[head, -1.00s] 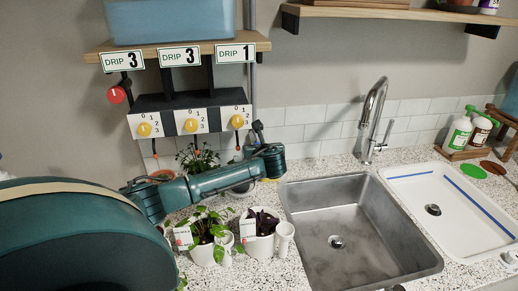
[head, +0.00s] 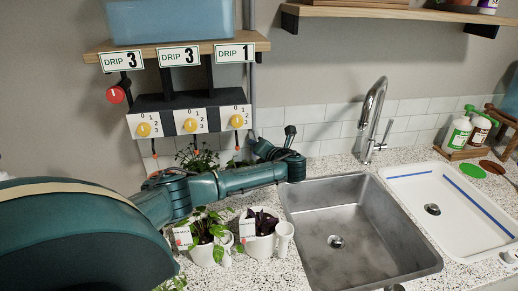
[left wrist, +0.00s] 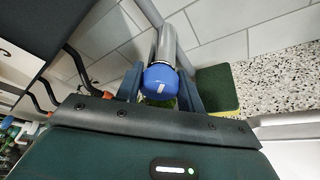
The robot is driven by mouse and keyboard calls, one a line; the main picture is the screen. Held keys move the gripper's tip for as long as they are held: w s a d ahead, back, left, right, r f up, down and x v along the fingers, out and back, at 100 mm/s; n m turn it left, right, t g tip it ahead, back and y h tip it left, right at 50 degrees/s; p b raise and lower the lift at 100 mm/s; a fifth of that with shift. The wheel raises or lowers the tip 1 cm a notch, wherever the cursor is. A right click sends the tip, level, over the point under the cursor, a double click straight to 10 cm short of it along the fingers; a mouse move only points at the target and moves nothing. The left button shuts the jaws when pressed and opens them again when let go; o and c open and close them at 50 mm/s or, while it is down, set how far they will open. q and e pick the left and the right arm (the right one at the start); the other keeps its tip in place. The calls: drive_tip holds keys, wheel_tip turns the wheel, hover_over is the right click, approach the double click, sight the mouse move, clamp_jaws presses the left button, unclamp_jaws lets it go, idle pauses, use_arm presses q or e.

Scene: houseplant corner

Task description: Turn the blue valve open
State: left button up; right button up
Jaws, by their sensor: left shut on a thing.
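The blue valve (left wrist: 160,80) is a round blue knob with a white mark, on the end of a grey pipe (left wrist: 166,45) in the left wrist view. My left gripper (left wrist: 160,88) is shut on it, with one dark finger on each side of the knob. In the head view my left gripper (head: 276,146) is at the wall, left of the sink, and the valve is hidden behind it. My right gripper is in neither current view.
Potted plants (head: 208,240) stand below my left forearm. The steel sink (head: 350,255) and its tap (head: 375,110) are to the right. Drip dials (head: 190,124) hang above on the wall. A green-and-yellow sponge (left wrist: 217,88) lies beside the valve.

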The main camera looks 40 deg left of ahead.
use_arm(q)
drive_tip(key=m+y, duration=0.1)
drive_tip(key=m, duration=0.2)
drive_tip(key=shift+w+m+g+y, duration=0.1)
drive_tip(key=shift+m+g+y, duration=0.2)
drive_tip(key=shift+y, duration=0.1)
drive_tip(key=shift+m+y, duration=0.9)
drive_tip(key=shift+m, duration=0.8)
drive_tip(key=o, duration=1)
drive_tip(key=shift+f, duration=0.15)
